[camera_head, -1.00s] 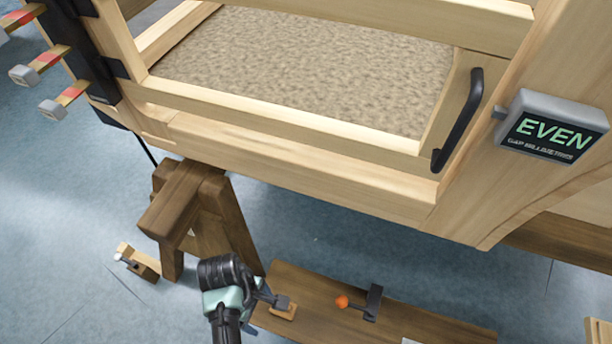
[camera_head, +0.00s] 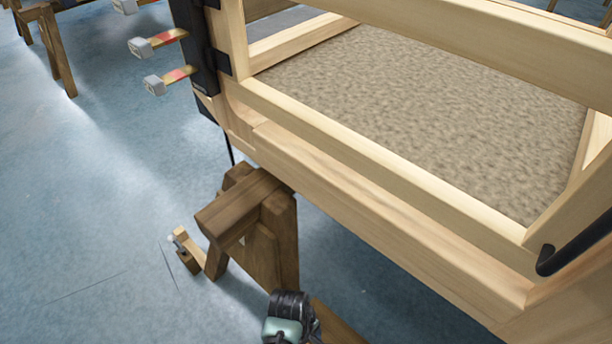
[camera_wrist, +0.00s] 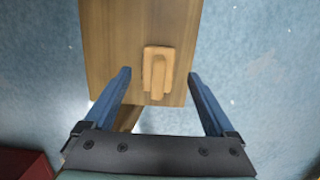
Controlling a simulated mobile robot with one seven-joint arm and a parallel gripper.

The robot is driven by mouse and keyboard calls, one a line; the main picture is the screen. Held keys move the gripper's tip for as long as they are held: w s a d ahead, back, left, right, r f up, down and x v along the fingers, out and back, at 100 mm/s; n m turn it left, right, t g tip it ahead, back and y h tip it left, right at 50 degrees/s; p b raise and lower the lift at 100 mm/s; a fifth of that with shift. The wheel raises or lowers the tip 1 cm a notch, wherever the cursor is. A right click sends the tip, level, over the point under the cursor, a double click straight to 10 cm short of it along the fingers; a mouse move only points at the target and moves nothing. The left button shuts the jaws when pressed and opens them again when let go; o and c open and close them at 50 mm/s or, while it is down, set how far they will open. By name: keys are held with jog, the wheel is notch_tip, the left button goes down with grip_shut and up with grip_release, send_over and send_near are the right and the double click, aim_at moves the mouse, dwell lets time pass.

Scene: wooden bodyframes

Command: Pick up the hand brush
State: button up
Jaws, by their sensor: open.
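In the wrist view, a small tan wooden piece with a raised grip (camera_wrist: 150,54) lies on a brown plank (camera_wrist: 110,45) near its end. It appears to be the hand brush, though no bristles show. My gripper (camera_wrist: 158,74) is open, with one blue finger on each side of the piece. Both fingers look apart from it, and the space between them holds nothing gripped. How far above the plank the fingertips are, I cannot tell. In the head view the piece and my fingers are out of sight; only part of my arm shows at the bottom edge.
A large pale wooden frame (camera_head: 380,225) with a speckled panel fills the right of the head view. A dark wooden trestle (camera_head: 255,225) stands under it, with a small wooden clamp-like item (camera_head: 188,250) beside it. A dark red object (camera_wrist: 22,165) shows at the wrist view's lower left.

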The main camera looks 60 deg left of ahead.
jog(key=f, duration=0.1)
jog(key=f+b, duration=0.1)
jog(key=f, duration=0.1)
jog(key=f+b, duration=0.1)
jog(key=shift+w+d+f, duration=0.15)
jog(key=shift+w+d, duration=0.05)
jog(key=shift+d, duration=0.15)
grip_shut()
